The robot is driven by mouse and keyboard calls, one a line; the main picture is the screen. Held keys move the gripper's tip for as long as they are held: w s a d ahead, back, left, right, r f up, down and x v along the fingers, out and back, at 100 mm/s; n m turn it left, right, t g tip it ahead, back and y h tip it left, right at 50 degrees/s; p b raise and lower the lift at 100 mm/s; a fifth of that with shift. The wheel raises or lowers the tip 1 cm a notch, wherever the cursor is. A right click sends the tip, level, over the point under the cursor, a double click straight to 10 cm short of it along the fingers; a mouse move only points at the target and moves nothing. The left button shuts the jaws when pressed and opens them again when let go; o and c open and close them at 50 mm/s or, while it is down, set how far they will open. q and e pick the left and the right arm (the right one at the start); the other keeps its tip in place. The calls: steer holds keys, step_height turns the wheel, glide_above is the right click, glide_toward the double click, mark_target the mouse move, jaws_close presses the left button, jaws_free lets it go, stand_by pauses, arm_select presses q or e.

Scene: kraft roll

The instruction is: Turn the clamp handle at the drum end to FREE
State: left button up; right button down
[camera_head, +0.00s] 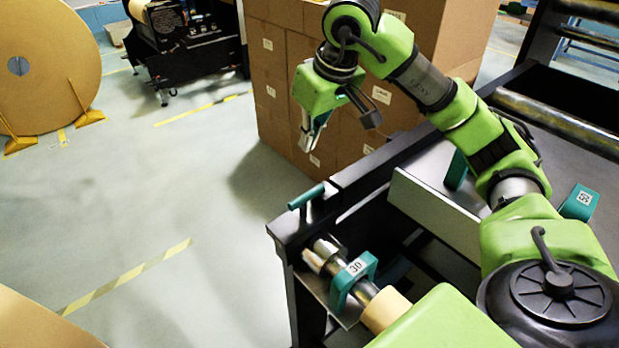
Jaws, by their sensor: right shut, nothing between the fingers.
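The clamp handle (306,196) is a teal bar on a short dark stem, standing at the near left corner of a black machine frame (345,185). Below it a metal shaft (322,256) passes through a teal block (352,283) marked 30. My right gripper (305,148) hangs in the air above and beyond the handle, in front of the cardboard boxes, pointing down. It is shut, empty and apart from the handle. My left gripper is not in view. Any FREE marking is not readable here.
Stacked cardboard boxes (280,75) stand behind my right gripper. A large kraft roll (50,60) rests on yellow chocks at the left. Another teal block (580,203) marked 59 is at the right.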

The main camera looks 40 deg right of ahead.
steer(key=f+p, duration=0.1)
steer(key=f, duration=0.5)
steer(key=f+p, duration=0.1)
steer(key=f, duration=0.3)
steer(key=shift+w+p, duration=0.3)
steer(key=shift+p, duration=0.05)
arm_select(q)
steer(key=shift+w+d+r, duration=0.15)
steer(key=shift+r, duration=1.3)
arm_select(e)
steer(key=shift+s+f, duration=0.2)
steer(key=shift+s, duration=0.2)
steer(key=shift+d, duration=0.1)
